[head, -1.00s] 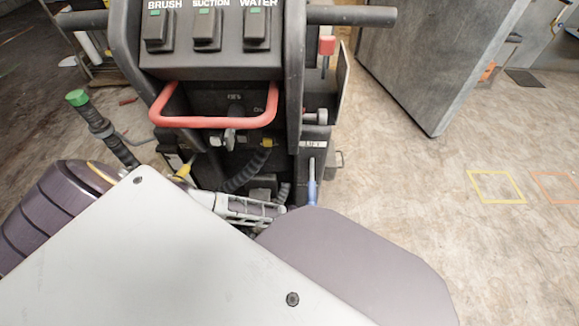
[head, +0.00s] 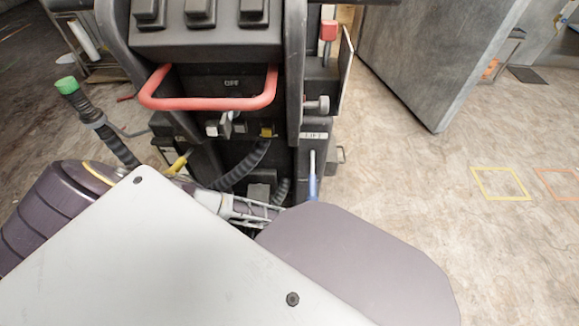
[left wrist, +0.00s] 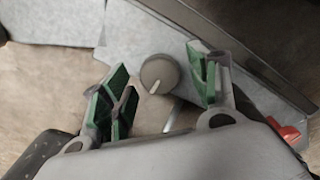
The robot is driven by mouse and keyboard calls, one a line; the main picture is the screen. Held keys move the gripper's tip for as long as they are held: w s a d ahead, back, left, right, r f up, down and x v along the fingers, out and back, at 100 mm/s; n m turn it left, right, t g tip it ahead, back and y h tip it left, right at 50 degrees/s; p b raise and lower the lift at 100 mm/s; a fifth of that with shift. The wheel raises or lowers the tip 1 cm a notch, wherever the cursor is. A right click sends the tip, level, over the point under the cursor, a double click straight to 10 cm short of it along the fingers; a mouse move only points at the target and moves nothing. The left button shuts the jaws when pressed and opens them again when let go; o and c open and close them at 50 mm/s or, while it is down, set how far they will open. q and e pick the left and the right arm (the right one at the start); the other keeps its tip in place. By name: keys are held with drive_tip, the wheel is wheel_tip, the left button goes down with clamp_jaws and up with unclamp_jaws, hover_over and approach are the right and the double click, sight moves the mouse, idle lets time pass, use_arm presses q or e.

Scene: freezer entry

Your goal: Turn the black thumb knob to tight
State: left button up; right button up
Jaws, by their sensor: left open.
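In the left wrist view a round dark grey knob (left wrist: 158,74) with a white pointer line shows beyond and between the finger pads. The line points to the lower left. My left gripper (left wrist: 160,86) is open, its green-padded fingers on either side of the knob with gaps, and no contact shows. In the head view my left gripper (head: 255,210) is partly hidden behind my arm, low in front of the machine. I cannot make out the same knob or any tight marking in the head view. My right gripper is not in view.
The black machine (head: 207,48) has a red loop handle (head: 208,103) and a blue-handled lever (head: 312,180) near the gripper. A green-topped black grip (head: 90,115) stands at left. A grey panel (head: 430,60) stands at back right.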

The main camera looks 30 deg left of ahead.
use_arm(q)
drive_tip(key=shift+c, duration=0.2)
drive_tip(key=c, duration=1)
drive_tip(key=shift+p, duration=0.45)
